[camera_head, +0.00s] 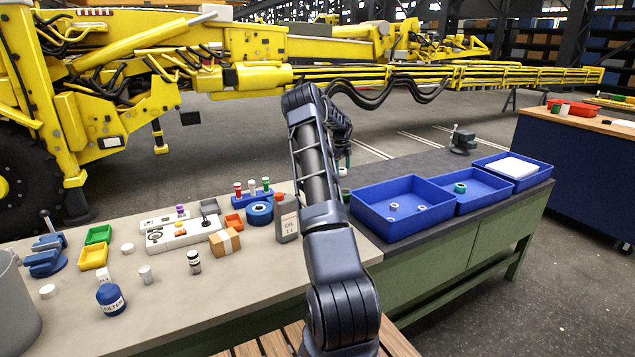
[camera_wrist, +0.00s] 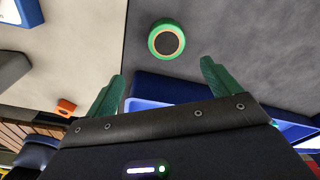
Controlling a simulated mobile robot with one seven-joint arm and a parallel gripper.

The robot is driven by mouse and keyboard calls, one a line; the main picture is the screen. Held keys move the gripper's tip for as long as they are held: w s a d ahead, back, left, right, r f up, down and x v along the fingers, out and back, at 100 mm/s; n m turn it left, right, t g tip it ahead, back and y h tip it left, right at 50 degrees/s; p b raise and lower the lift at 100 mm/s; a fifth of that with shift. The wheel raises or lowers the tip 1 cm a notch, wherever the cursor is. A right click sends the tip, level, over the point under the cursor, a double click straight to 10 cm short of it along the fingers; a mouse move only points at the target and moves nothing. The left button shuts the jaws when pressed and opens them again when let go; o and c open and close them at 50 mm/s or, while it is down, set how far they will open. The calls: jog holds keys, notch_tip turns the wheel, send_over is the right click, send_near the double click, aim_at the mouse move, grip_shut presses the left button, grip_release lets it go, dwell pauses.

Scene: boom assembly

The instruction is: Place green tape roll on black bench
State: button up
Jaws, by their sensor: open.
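In the wrist view the green tape roll (camera_wrist: 166,40), with an orange inner ring and a dark centre, appears to lie flat on the dark grey surface of the black bench (camera_wrist: 255,50). It is just right of the seam with the paler bench. My gripper (camera_wrist: 162,70) is open and empty, its green fingers spread on either side below the roll in the picture, with a gap to it. In the head view the black bench (camera_head: 405,166) stretches behind the blue bins. My arm hides most of the gripper and the area around the roll there.
Blue bins (camera_head: 403,222) line the black bench's front; the middle bin holds a teal ring (camera_head: 460,188). A vise (camera_head: 462,141) stands at the back.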

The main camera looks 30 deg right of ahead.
jog(key=s+a+r+n+t+y, duration=0.1)
jog(key=s+a+r+n+t, duration=0.1)
jog(key=s+a+r+n, duration=0.75)
jog(key=s+a+r+n+t+y, duration=0.1)
jog(key=s+a+r+n, duration=0.4)
jog(key=s+a+r, duration=0.85)
jog(key=s+a+r+n+t, duration=0.1)
jog(key=s+a+r+n, duration=0.1)
jog(key=s+a+n, duration=0.35)
jog(key=s+a+r+n, duration=0.2)
jog(key=s+a, duration=0.4)
jog(key=a, duration=0.5)
jog(key=s+a+f+n, duration=0.2)
jog(key=s+a+n, duration=0.1)
jog(key=s, duration=0.4)
jog(key=s+a+f+n+t+h, duration=0.1)
jog(key=s+a+f+n, duration=0.1)
jog(key=s+n, duration=0.3)
jog(key=s+a, duration=0.1)
jog(key=s, duration=0.2)
jog(key=shift+a+f+t, duration=0.3)
jog(key=shift+a, duration=0.1)
